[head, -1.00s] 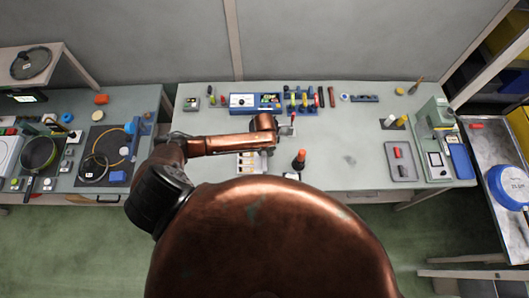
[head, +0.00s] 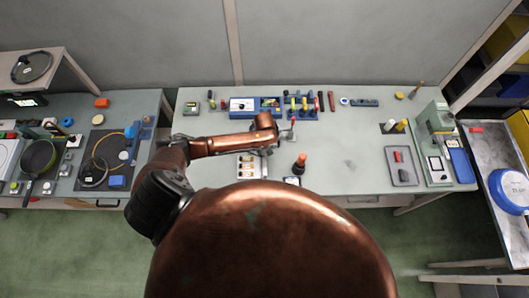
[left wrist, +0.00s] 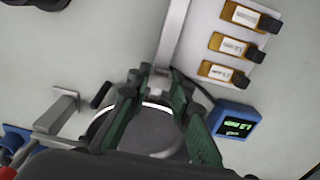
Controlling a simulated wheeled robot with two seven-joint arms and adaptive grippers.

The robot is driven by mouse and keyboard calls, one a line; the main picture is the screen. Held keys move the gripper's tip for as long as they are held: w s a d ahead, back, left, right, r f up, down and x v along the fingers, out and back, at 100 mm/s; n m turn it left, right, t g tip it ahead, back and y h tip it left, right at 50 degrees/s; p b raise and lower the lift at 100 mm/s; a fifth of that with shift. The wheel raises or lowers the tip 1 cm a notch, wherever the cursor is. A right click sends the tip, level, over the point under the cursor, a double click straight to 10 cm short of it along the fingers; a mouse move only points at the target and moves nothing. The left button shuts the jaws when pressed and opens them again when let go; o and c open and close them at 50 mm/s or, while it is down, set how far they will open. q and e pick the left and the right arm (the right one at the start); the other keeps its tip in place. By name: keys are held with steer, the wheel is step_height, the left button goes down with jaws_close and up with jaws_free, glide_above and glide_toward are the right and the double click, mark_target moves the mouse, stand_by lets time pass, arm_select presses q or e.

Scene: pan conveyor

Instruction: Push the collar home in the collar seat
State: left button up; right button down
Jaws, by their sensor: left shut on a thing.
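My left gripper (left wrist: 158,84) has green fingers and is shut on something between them. In the head view the gripper is mostly hidden under my copper wrist. A rounded grey part with a white arc (left wrist: 158,106) shows between and behind the fingers. I take it for the collar or its seat, but cannot tell which, nor how deep the collar sits. A small pale piece shows between the fingertips. My right gripper is not in view.
A white plate with several gold labelled pieces (left wrist: 230,45) and a blue display box (left wrist: 235,120) stand close to the gripper. A grey bracket (left wrist: 58,112) is on its other side.

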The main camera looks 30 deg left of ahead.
arm_select(q)
steer(key=shift+w+a, duration=0.45)
steer(key=shift+w, duration=0.35)
steer(key=o, duration=0.9)
step_height(320, 180, up, 12)
steer(key=shift+s+r, duration=0.1)
steer(key=shift+s, duration=0.05)
stand_by(0.7)
